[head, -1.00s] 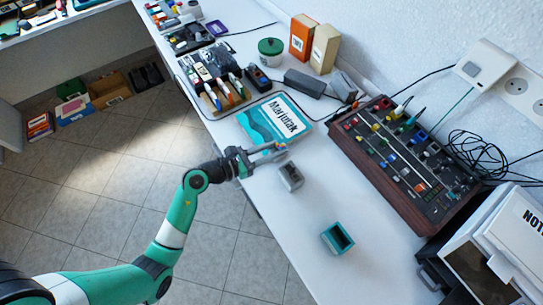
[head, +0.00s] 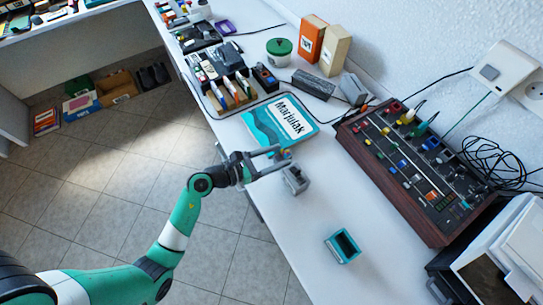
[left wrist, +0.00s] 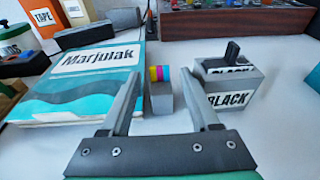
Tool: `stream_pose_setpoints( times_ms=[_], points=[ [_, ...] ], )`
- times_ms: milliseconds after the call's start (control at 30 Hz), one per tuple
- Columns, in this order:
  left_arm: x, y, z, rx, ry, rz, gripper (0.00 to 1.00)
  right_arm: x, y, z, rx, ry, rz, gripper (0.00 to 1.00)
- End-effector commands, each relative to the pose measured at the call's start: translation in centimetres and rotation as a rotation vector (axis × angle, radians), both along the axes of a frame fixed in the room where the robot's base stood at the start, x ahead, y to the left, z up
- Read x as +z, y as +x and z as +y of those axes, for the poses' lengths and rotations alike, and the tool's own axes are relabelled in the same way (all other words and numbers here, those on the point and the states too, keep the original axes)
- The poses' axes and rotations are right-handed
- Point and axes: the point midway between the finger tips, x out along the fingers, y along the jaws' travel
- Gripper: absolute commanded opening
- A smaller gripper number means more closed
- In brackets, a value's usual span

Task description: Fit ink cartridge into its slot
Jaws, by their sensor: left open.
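A small grey cartridge (left wrist: 161,98) with coloured stripes on top stands beside the book in the left wrist view. In the head view its coloured top (head: 287,154) shows at my left gripper's tips. My left gripper (head: 282,157) is open and empty. In the left wrist view the gripper's fingers (left wrist: 163,76) point toward the cartridge, which shows between them. A grey holder (left wrist: 228,100) labelled BLACK stands just right of it, with a dark piece in it; it is also in the head view (head: 295,181). An open teal holder (head: 342,246) looks empty, nearer the front. My right gripper is not in view.
A teal Marjulak book (head: 280,122) lies behind the cartridge. A wooden-sided mixer (head: 420,165) with knobs and cables stands to the right. Boxes, a green-lidded jar (head: 279,48) and tools fill the far end. The white table around the teal holder is clear.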

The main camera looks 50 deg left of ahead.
Motion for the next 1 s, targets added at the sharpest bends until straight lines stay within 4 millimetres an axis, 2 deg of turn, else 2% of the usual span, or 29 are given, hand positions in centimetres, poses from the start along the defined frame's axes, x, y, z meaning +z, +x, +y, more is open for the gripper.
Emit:
stream_pose_setpoints(
  times_ms=[167,267,500,700,833,1000],
  points=[
    [0.5,-0.1,0.1,0.001,-0.001,0.0,0.62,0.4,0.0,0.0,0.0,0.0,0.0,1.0],
    [0.9,-1.5,0.5,0.004,-0.002,0.002,0.62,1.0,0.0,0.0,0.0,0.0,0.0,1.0],
    [2.2,-7.1,2.0,0.009,-0.003,0.003,0.62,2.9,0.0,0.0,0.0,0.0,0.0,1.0],
    [2.8,-10.5,2.8,0.005,-0.002,0.002,0.62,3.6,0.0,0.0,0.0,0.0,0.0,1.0],
    [2.9,-11.3,2.9,0.001,-0.001,0.0,0.62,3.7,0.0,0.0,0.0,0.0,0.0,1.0],
    [2.9,-11.4,2.8,-0.001,0.0,-0.001,0.62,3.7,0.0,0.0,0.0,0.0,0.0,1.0]
  ],
)
